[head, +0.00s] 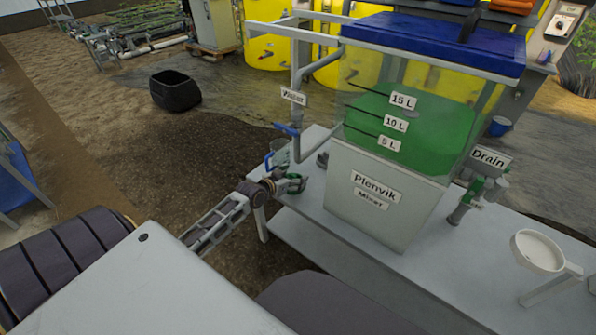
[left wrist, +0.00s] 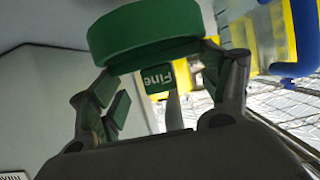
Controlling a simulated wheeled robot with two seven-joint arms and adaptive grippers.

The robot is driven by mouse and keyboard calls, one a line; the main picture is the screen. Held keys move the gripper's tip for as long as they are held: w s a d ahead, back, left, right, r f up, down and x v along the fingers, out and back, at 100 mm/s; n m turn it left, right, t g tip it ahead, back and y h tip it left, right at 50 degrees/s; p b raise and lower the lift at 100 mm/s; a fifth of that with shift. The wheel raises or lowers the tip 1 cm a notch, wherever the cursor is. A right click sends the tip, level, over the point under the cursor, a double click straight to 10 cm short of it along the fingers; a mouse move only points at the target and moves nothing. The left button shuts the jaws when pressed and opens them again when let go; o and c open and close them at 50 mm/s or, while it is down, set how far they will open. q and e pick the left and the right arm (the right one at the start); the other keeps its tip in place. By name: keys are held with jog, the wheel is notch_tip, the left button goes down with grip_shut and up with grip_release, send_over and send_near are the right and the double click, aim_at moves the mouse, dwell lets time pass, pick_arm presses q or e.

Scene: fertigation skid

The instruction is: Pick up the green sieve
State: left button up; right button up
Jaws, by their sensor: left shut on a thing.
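The green sieve (left wrist: 145,35) shows large in the left wrist view as a round green rim, with a green tag reading "Fine" below it, upside down in that picture. My left gripper (left wrist: 155,88) is shut on the sieve, its fingers at either side of the tag. In the head view the sieve (head: 294,183) is small, at the left end of the grey bench, and my left gripper (head: 272,184) reaches it from the left. The fingers partly hide it there. I cannot tell whether it touches the bench. My right gripper is not in view.
The Plenvik mixer tank (head: 383,195) stands on the bench (head: 330,235) right of the sieve.

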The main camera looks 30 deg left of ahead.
pick_arm(q)
jog(key=s, duration=0.4)
jog(key=shift+a+p, duration=0.15)
jog(key=shift+p, duration=0.15)
jog(key=s+p, duration=0.1)
jog(key=s, duration=0.6)
jog(key=shift+a, duration=0.3)
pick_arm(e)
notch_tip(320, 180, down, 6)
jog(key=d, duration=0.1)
